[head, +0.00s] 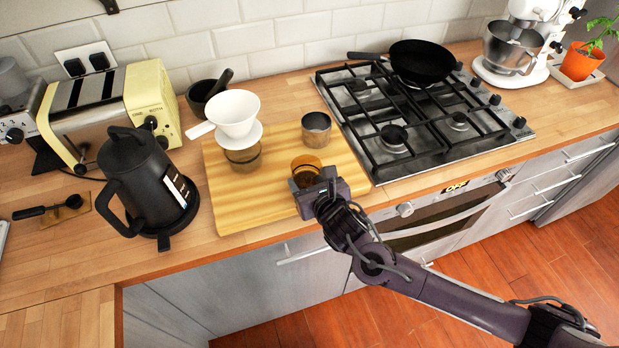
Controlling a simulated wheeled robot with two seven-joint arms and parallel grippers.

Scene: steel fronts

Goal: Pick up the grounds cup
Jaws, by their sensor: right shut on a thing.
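The grounds cup (306,163), a small amber see-through cup with dark brown grounds in it, is at the right front of the light wooden board (225,208). My right gripper (305,179) comes in from the lower right and is shut on the cup's near side. The gripper hides part of the cup's lower body, and I cannot tell whether its base touches the board. The cup looks upright. My left gripper is not in view.
A white dripper (233,115) sits on an amber glass (243,158) on the board. A black kettle (146,183) is left, the gas hob (455,140) right. The board's front is clear.

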